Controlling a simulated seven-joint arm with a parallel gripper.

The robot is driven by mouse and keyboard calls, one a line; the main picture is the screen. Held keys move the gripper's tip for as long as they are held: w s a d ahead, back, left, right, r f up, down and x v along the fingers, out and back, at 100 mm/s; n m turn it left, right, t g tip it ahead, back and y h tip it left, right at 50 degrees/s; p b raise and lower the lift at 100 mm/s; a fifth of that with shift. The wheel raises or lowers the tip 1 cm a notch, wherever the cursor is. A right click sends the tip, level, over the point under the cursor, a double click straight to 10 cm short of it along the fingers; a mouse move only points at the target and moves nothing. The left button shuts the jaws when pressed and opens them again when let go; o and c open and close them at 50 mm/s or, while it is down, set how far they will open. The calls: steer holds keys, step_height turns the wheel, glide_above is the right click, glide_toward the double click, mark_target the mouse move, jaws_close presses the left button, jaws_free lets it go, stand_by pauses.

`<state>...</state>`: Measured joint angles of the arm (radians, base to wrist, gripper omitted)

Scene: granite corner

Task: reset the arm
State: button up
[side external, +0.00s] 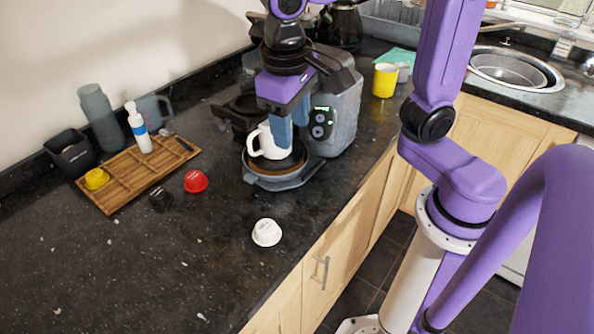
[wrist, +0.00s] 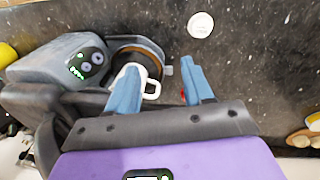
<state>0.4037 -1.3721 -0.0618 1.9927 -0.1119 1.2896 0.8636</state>
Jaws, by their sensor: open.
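My gripper (side external: 290,132) is open, with its two blue fingers pointing down over the coffee machine's drip tray. A white mug (side external: 259,144) stands upright on the round drip tray of the grey coffee machine (side external: 345,112). In the wrist view, the mug (wrist: 131,72) is beside the left finger, and its handle reaches into the gap between the fingers (wrist: 160,80). Whether a finger touches the mug is unclear. In the side external view, one finger hides part of the mug.
A white pod (side external: 266,232), a red pod (side external: 195,181) and a black pod (side external: 160,198) lie on the dark counter. A wooden tray (side external: 120,200) holds a yellow pod and a bottle. A yellow mug (side external: 385,80) stands behind the machine. The front-left counter is mostly clear.

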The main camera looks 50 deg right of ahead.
steer(key=s+d+f+n+y, duration=0.2)
steer(key=s+d+f+n, duration=0.5)
steer(key=s+d+n, duration=0.2)
steer(key=s+n, duration=0.2)
steer(key=s, duration=0.1)
steer(key=shift+f, duration=0.25)
